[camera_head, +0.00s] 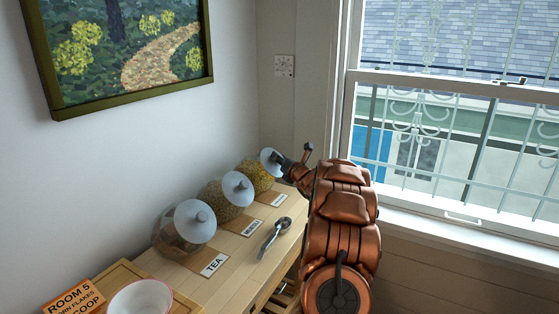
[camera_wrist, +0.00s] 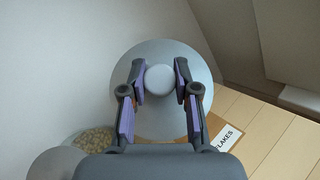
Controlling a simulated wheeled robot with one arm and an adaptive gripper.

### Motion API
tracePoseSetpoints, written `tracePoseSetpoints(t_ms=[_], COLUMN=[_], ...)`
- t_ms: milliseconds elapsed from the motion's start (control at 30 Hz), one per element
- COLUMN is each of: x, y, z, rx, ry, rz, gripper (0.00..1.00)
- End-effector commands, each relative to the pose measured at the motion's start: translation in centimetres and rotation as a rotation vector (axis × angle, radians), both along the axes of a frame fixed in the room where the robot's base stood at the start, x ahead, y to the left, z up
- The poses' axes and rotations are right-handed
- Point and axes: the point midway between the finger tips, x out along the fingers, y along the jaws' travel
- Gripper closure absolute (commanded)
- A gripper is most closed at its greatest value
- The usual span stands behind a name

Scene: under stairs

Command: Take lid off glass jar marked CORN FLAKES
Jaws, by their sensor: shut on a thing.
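The far glass jar (camera_head: 254,176), filled with yellow flakes, stands at the back of the wooden table. Its label (camera_wrist: 227,137) shows "FLAKES" in the wrist view; the rest is hidden. Its round grey lid (camera_head: 268,163) has a pale knob (camera_wrist: 159,80) and fills the middle of the wrist view (camera_wrist: 150,118). My gripper (camera_wrist: 158,82) is shut on the knob, a finger on each side. In the head view my gripper (camera_head: 285,166) is at the lid. The lid is at the jar's mouth; I cannot tell whether it is slightly raised.
Nearer along the wall stand a middle jar (camera_head: 218,200) and a jar (camera_head: 170,240) labelled TEA, both lidded. A metal scoop (camera_head: 274,238) lies right of them. A white bowl (camera_head: 140,299) and an orange sign (camera_head: 75,300) are in front. A window (camera_head: 455,120) is on the right.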

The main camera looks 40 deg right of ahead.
Motion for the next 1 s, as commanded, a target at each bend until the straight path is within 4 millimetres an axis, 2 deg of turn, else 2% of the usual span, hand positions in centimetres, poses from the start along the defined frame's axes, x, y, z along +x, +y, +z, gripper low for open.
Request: tracePoseSetpoints(t_ms=[167, 800, 1000], x=[-0.2, -3.8, -4.3], y=[-0.1, -1.2, -1.3], z=[0.2, 3.6, 4.0], rx=[0.0, -0.002, 0.0], ry=[-0.002, -0.001, 0.0], rz=[-0.001, -0.001, 0.0], gripper=[1.0, 1.0, 1.0])
